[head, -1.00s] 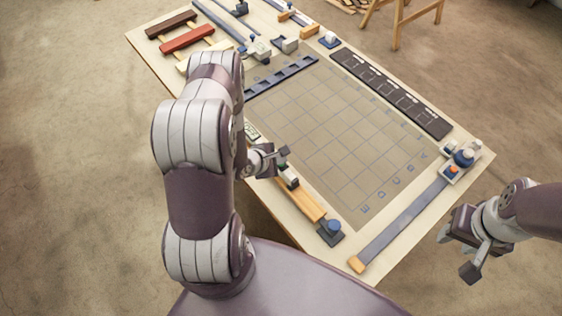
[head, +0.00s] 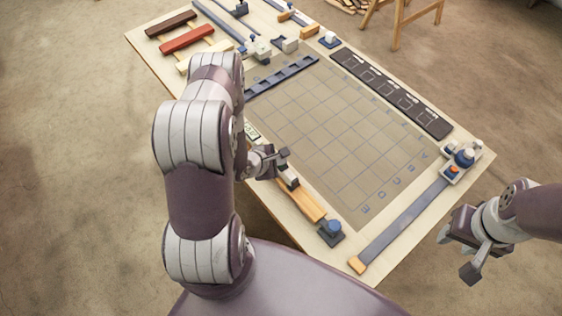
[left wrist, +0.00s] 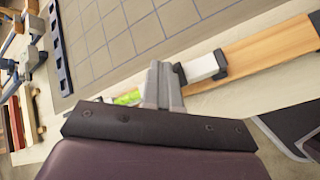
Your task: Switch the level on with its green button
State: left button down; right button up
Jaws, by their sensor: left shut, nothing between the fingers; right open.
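A small pale piece with green and dark markings (head: 251,131) lies on the near left edge of the bench in the head view, partly behind my left arm; I cannot tell for sure that it is the level. In the left wrist view a bright green patch (left wrist: 130,97) shows just left of my fingers, mostly hidden by them and the gripper body. No button can be made out. My left gripper (head: 284,156) is shut and empty, low over the bench edge; its fingers also show in the left wrist view (left wrist: 162,84). My right gripper (head: 459,255) is open and empty, off the bench's right side.
A wooden lath (head: 305,204) with a white block (left wrist: 201,67) and a blue-knobbed clamp (head: 331,229) lies right beside my left gripper. A gridded mat (head: 340,130) fills the bench middle. A blue-grey strip (head: 405,222) lies along the near right.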

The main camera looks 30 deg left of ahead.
aim_at(279, 167)
pick_arm(q)
jog(key=shift+r, duration=0.4)
jog(key=shift+r+p, duration=0.1)
jog(key=shift+p, duration=0.25)
notch_tip(279, 167, up, 6)
jog(key=p, duration=0.5)
